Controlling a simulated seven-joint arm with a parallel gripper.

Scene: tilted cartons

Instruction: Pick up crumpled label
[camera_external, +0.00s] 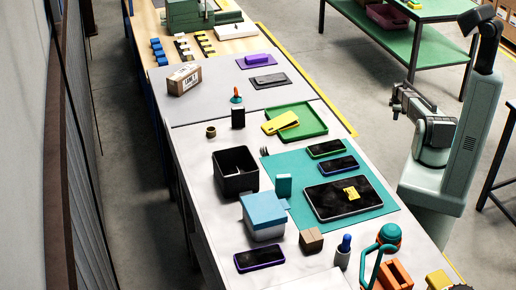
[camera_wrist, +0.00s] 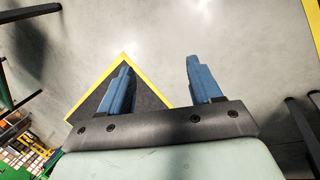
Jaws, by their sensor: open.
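A small yellow piece with dark marks (camera_external: 351,192), which looks like the crumpled label, lies on the dark screen of a tablet (camera_external: 330,204). The tablet lies on a teal mat (camera_external: 378,208) on the right side of the long table. My gripper (camera_external: 397,104) is up at the right, beyond the table's right edge and well away from the label. In the wrist view its two blue fingers (camera_wrist: 158,68) are spread apart with nothing between them.
Two phones (camera_external: 326,149) lie behind the tablet. A black bin (camera_external: 235,172), a blue-lidded box (camera_external: 263,215), a teal upright block (camera_external: 284,185) and a brown cube (camera_external: 312,239) stand to its left. A teal-handled tool (camera_external: 374,262) stands in front. A green tray (camera_external: 297,122) lies farther back.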

